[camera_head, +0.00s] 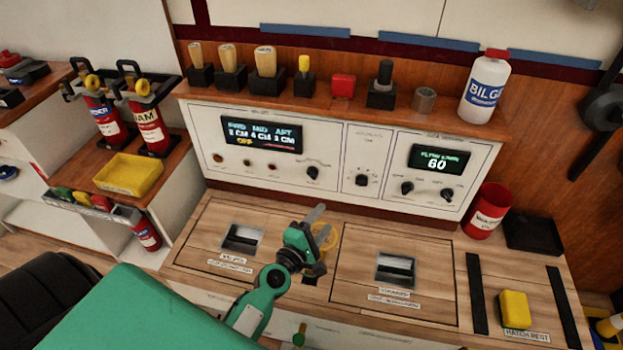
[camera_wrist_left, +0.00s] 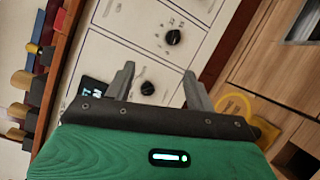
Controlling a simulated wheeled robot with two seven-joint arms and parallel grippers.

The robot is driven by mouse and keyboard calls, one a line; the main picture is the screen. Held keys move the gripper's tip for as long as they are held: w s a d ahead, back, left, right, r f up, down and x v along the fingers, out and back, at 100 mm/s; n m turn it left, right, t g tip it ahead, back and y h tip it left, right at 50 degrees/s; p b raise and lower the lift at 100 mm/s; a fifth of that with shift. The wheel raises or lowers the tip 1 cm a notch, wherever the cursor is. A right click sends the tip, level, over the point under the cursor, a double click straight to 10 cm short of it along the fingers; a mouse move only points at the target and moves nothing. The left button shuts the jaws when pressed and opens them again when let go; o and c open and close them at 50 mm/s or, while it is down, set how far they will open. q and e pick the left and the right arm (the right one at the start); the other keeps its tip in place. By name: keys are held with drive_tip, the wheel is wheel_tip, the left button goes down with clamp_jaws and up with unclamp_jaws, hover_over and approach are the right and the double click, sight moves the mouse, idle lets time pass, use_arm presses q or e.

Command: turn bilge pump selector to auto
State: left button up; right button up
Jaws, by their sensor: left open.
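A white control panel (camera_head: 340,160) stands upright under the wooden shelf. It carries several black knobs: a left-section knob (camera_head: 312,172) beside the level display (camera_head: 262,134), a middle-section knob (camera_head: 361,180), and a pair (camera_head: 407,188) under the right display. The knob labels are too small to read, so I cannot tell which is the bilge pump selector. My left gripper (camera_head: 321,222) is open and empty, in front of the panel and apart from it. In the left wrist view, the left-section knob (camera_wrist_left: 147,88) lies between the fingers and the middle-section knob (camera_wrist_left: 173,37) lies beyond. My right gripper is out of view.
Wooden-handled items (camera_head: 228,62) and a white bottle (camera_head: 486,88) stand on the shelf. A yellow ring (camera_wrist_left: 235,105) is near the fingers. A red cup (camera_head: 486,212) stands right on the counter, with a yellow block (camera_head: 515,309) in front. A yellow tray (camera_head: 128,174) is left.

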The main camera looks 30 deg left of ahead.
sight(312, 177)
use_arm(q)
drive_tip(key=w+a+f+n+y, duration=0.2)
drive_tip(key=a+f+n+y, duration=0.1)
drive_tip(key=a+n+y, duration=0.55)
drive_tip(key=shift+n+h, duration=0.45)
drive_tip(key=shift+h, duration=0.4)
drive_tip(key=x, duration=0.4)
drive_tip(key=d+x, duration=0.1)
drive_tip(key=x, duration=0.7)
drive_tip(key=shift+w+d+f, duration=0.15)
drive_tip(key=shift+w+f, duration=0.15)
drive_tip(key=shift+w, duration=0.6)
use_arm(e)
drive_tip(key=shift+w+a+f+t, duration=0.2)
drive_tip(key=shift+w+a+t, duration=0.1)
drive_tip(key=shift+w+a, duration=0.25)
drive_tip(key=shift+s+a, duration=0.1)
use_arm(q)
drive_tip(key=c, duration=1)
drive_tip(key=shift+o, duration=0.2)
